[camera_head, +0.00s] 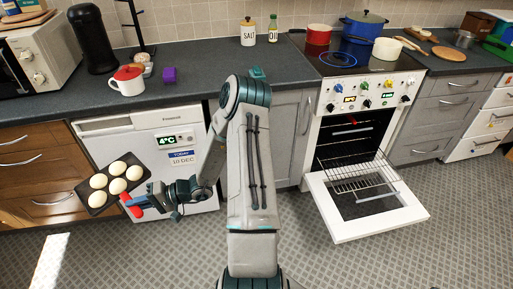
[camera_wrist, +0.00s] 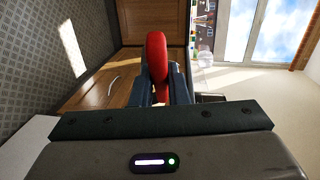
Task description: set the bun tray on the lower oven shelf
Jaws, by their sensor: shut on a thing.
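The bun tray (camera_head: 108,190) is dark and carries several pale round buns. It is at the far left in the head view, in front of the wooden drawers and the white fridge. My gripper (camera_head: 134,203) is shut on its red handle, which shows between the fingers in the wrist view (camera_wrist: 156,55). The tray's pan is not clearly visible in the wrist view. The oven (camera_head: 312,127) stands at the right with its door (camera_head: 401,212) folded down. A wire oven shelf (camera_head: 357,184) sits low and sticks out over the door. The deeper inside is dark.
The fridge (camera_head: 141,138) with a 4°C display and grey cupboards lie between tray and oven. Pots stand on the hob. The patterned floor in front is clear.

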